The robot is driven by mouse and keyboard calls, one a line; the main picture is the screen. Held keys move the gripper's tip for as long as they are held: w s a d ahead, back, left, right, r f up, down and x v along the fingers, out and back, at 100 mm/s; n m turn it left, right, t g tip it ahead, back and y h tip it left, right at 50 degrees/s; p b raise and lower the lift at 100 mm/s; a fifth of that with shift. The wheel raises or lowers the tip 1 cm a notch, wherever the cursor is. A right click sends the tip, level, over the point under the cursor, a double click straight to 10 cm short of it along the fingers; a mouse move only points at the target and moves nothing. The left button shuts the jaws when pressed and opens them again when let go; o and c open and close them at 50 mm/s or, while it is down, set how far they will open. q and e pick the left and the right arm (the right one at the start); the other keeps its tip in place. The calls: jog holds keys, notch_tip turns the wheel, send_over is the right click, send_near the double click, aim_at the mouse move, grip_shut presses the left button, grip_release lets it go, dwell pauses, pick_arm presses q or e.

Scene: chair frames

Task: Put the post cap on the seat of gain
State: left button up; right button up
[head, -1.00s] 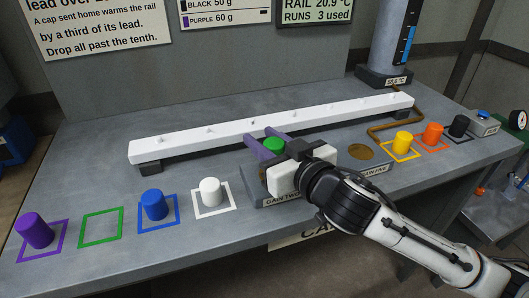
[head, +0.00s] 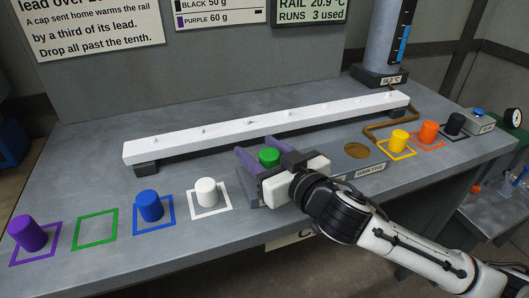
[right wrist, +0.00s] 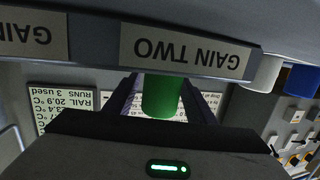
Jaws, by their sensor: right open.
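The green post cap (head: 269,157) stands upright between the two purple fingers of my right gripper (head: 254,147). The fingers are open around it, at the left part of the grey seat block. In the right wrist view the green cap (right wrist: 160,97) shows between the fingers, beside the GAIN TWO label (right wrist: 187,50). My gripper hides the base of the cap and the seat there in the head view. My left gripper is not in view.
A long white rail (head: 270,126) runs behind the gripper. Purple (head: 28,233), blue (head: 149,205) and white (head: 207,191) caps stand in outlined squares at left, with an empty green square (head: 96,229). Yellow (head: 398,140), orange (head: 428,131) and black (head: 454,124) caps stand at right.

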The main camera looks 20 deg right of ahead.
aim_at(276, 160)
jog(key=b+v, duration=0.1)
jog(key=v, duration=0.8)
jog(key=shift+s, duration=0.15)
jog(key=p, duration=0.1)
jog(key=s+p, duration=0.1)
jog(key=shift+d+r+p, duration=0.25)
jog(key=shift+r+p, duration=0.1)
jog(key=shift+r, duration=0.05)
jog(key=shift+s+p, duration=0.35)
jog(key=shift+s+d+p, duration=0.1)
jog(key=shift+s+p, duration=0.25)
jog(key=shift+s, duration=0.05)
jog(key=shift+s+f, duration=0.1)
jog(key=shift+f, duration=0.05)
